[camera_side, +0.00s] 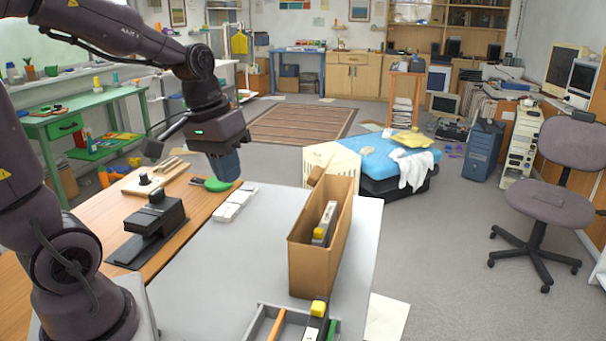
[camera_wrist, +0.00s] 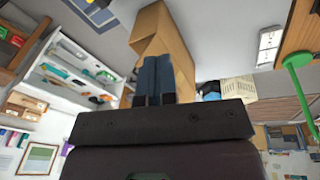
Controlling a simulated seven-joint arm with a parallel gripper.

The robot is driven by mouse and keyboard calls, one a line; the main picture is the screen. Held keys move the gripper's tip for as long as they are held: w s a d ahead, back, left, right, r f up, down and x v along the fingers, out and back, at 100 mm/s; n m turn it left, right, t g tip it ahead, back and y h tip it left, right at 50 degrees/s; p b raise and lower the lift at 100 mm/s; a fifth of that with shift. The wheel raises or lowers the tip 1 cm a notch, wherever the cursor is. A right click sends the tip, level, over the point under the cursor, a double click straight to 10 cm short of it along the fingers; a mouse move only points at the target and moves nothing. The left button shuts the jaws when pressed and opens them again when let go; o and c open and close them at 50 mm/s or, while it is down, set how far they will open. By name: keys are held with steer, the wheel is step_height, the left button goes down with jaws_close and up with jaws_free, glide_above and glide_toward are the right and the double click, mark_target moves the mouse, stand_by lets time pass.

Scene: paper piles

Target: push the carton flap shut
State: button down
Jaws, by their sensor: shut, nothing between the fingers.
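The tan carton (camera_side: 302,268) stands upright on the grey table, open at the top. A grey and yellow item (camera_side: 325,224) shows inside it. The fingers cover part of the carton there.
A divided grey tray (camera_side: 256,323) with several items stands at the front edge. A white strip (camera_side: 234,204) and a green-headed tool (camera_side: 217,185) lie left of the carton. A black device (camera_side: 152,229) sits on the wooden part. The grey tabletop (camera_side: 235,260) between is clear.

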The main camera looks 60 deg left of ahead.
mark_target(312, 184)
steer(key=w+a+f+n+t+h, duration=0.2)
steer(key=w+a+h, duration=0.1)
steer(key=a, duration=0.4)
steer(key=w+a+f+n+t+h, duration=0.2)
steer(key=w+a+f, duration=0.15)
steer(key=a, duration=0.35)
steer(key=w+a+f+n+t+h, duration=0.1)
steer(key=w+a+t+h, duration=0.2)
steer(key=a, duration=0.5)
steer(key=w+d+f+m, duration=0.1)
steer(key=w+d+f, duration=0.2)
steer(key=w+d, duration=0.6)
steer(key=shift+w+d+h, duration=0.3)
steer(key=shift+w, duration=0.65)
